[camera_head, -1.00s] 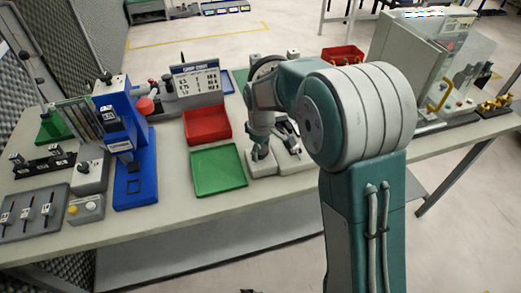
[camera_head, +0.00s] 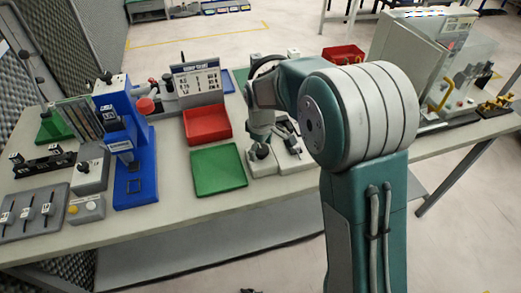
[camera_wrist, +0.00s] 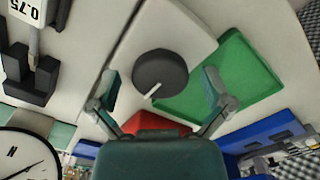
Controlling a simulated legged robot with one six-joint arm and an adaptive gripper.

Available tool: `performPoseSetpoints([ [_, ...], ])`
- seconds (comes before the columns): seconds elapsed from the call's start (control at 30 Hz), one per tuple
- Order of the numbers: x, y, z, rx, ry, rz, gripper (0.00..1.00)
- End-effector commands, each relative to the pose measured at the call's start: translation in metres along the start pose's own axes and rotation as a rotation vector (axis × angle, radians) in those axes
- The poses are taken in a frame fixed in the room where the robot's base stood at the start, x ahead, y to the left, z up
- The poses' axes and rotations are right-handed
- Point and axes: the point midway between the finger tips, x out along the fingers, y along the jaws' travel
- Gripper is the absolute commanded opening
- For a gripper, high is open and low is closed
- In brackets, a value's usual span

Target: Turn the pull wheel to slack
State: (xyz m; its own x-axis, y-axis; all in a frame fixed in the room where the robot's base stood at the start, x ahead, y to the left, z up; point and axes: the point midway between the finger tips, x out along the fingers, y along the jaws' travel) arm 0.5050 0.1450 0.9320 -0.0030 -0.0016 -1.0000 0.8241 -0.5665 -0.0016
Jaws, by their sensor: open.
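The pull wheel, a round dark knob (camera_wrist: 160,74) with a white pointer line, sits on a pale base plate (camera_wrist: 190,25). In the wrist view its pointer aims to the lower left. My gripper (camera_wrist: 161,86) is open, with one finger on each side of the knob and visible gaps between. In the head view the knob (camera_head: 261,152) shows just below the gripper end of my arm. A white dial (camera_wrist: 22,158) marked N, with a dark needle, is partly in the wrist view. No slack mark is readable.
A green tray (camera_head: 218,171) and a red tray (camera_head: 207,124) lie left of the base plate. A blue press (camera_head: 134,170) stands farther left. A tag reading 0.75 (camera_wrist: 25,12) and a black block (camera_wrist: 30,75) are near the knob. A grey cabinet (camera_head: 405,60) stands right.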

Motion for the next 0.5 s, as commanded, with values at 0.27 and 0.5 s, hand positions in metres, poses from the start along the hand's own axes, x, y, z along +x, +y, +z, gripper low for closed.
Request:
performPoseSetpoints([
  [0.27, -0.052, 0.001, -0.002, 0.0, 0.004, 0.004, 1.0],
  [0.5, -0.097, 0.001, -0.002, -0.001, 0.002, 0.002, 1.0],
])
